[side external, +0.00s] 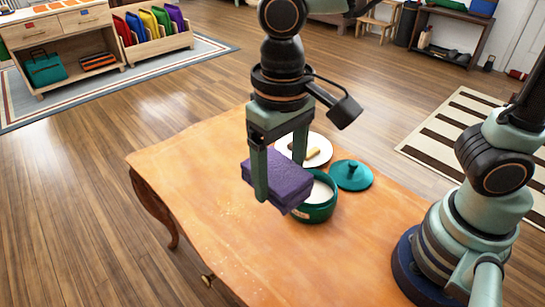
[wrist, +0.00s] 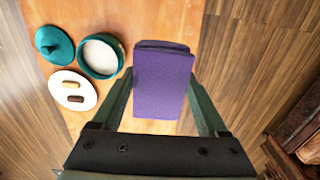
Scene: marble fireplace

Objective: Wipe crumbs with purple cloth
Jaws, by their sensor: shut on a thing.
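My gripper (side external: 281,178) is shut on a folded purple cloth (side external: 274,177) and holds it above the wooden table (side external: 190,180). In the wrist view the cloth (wrist: 162,85) sits between the two fingers of my gripper (wrist: 163,100). Pale crumbs (side external: 235,208) lie scattered on the tabletop, below and to the left of the cloth in the side view. I cannot make out crumbs in the wrist view; the cloth hides part of the table there.
A teal pot with white contents (side external: 318,208) stands close behind the cloth. Its teal lid (side external: 351,175) lies beside it. A white plate (wrist: 72,90) holds two small pieces of food. The table's left part (side external: 165,160) is clear.

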